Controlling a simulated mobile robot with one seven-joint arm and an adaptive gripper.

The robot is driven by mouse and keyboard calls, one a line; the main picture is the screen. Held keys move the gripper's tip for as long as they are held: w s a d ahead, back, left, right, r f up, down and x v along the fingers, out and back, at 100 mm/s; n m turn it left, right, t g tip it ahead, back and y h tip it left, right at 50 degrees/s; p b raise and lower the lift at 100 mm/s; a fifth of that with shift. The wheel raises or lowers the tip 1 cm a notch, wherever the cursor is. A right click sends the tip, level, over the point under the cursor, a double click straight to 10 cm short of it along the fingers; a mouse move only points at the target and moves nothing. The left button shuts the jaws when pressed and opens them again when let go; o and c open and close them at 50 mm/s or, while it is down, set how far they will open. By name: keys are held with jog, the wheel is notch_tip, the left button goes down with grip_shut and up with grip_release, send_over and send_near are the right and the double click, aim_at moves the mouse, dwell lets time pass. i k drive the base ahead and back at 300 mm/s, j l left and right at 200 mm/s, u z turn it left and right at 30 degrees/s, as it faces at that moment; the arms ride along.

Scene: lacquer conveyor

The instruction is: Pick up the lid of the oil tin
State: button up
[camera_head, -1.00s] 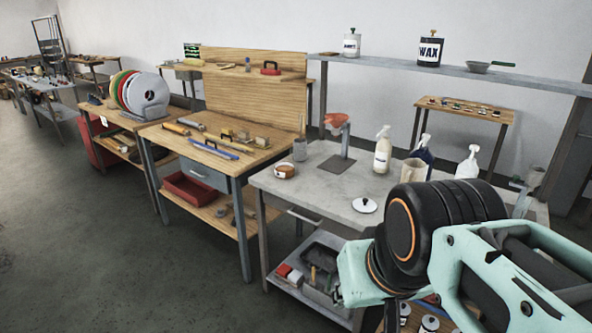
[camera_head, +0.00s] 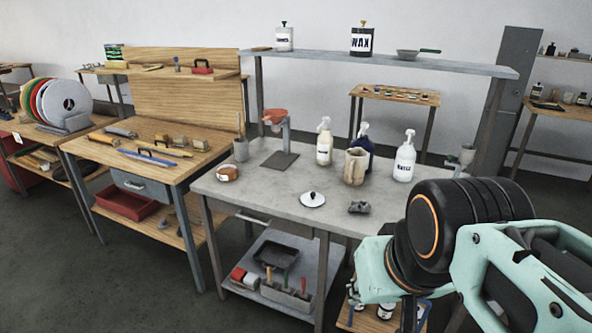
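A small white round lid with a dark knob (camera_head: 312,199) lies flat near the front edge of the grey bench (camera_head: 262,198). It looks like a lid, but no writing shows on it, so I cannot tell whether it belongs to the oil tin. A low brown round tin with a pale label (camera_head: 228,174) stands to its left; the label is too small to read. My arm fills the lower right of the view, apart from the lid in the picture. My gripper's fingers are not in view.
A grey lump (camera_head: 358,207) lies right of the lid. A shelf (camera_head: 450,68) runs above.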

aim_at(311, 199)
jog(key=z, duration=0.35)
jog(key=i+j+z, duration=0.2)
jog(key=z, duration=0.15)
jog(key=i+j+z, duration=0.25)
jog(key=z, duration=0.15)
jog(key=i+j+z, duration=0.1)
jog(key=j, duration=0.25)
jog(key=i+j, duration=0.3)
jog(key=i+j+z, duration=0.15)
jog(key=j, duration=0.35)
jog(key=i+j+z, duration=0.1)
jog(key=j, duration=0.3)
jog(key=i, duration=0.05)
